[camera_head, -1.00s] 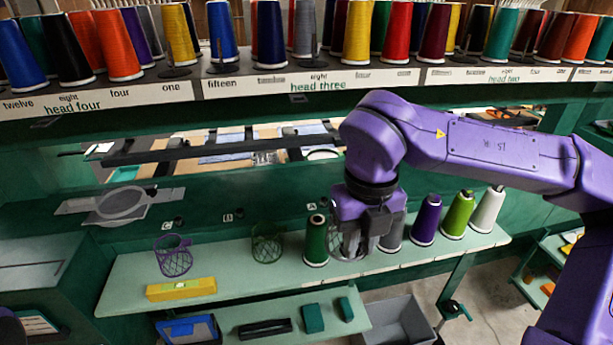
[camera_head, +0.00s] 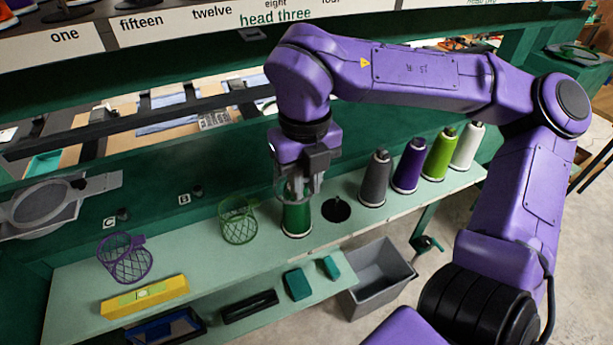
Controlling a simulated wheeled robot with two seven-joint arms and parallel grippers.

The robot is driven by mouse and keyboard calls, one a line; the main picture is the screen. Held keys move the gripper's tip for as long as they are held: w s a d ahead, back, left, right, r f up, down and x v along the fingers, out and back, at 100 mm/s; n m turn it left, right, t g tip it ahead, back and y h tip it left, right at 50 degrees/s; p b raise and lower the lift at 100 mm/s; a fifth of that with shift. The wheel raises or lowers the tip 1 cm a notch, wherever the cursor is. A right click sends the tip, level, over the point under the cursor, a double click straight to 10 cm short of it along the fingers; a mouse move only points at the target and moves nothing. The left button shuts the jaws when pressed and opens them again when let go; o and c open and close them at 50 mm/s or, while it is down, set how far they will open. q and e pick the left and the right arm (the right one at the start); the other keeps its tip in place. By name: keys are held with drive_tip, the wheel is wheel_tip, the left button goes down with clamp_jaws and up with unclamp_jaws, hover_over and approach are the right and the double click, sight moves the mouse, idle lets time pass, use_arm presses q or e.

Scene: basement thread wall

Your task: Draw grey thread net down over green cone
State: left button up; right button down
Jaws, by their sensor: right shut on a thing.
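The dark green cone (camera_head: 297,222) stands upright on the pale green shelf (camera_head: 215,262). My right gripper (camera_head: 305,193) hangs pointing down over it, shut on the grey thread net (camera_head: 284,190). The net shows as a thin wire-like mesh at the fingers, around or just in front of the cone's top. The fingers and mesh hide that top, so I cannot tell how far down the net reaches. The lower part of the cone looks bare. My left gripper is not in view.
A green net (camera_head: 239,222) and a purple net (camera_head: 125,258) stand left of the cone, a yellow level (camera_head: 145,296) in front. Right are an empty black base (camera_head: 336,209), then grey (camera_head: 375,180), purple (camera_head: 408,166), lime (camera_head: 440,155) and white cones (camera_head: 467,148). A grey bin (camera_head: 378,278) stands below.

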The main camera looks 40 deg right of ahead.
wheel_tip(320, 180, down, 10)
drive_tip(key=b, duration=0.7)
drive_tip(key=shift+s+r, duration=0.1)
drive_tip(key=shift+r, duration=0.1)
drive_tip(key=shift+f+b, duration=0.4)
drive_tip(key=shift+f, duration=0.3)
drive_tip(key=shift+r, duration=0.1)
drive_tip(key=shift+s+d+f, duration=0.1)
drive_tip(key=shift+f, duration=0.1)
drive_tip(key=shift+f, duration=0.25)
drive_tip(key=c, duration=0.9)
unclamp_jaws()
drive_tip(key=shift+r, duration=0.1)
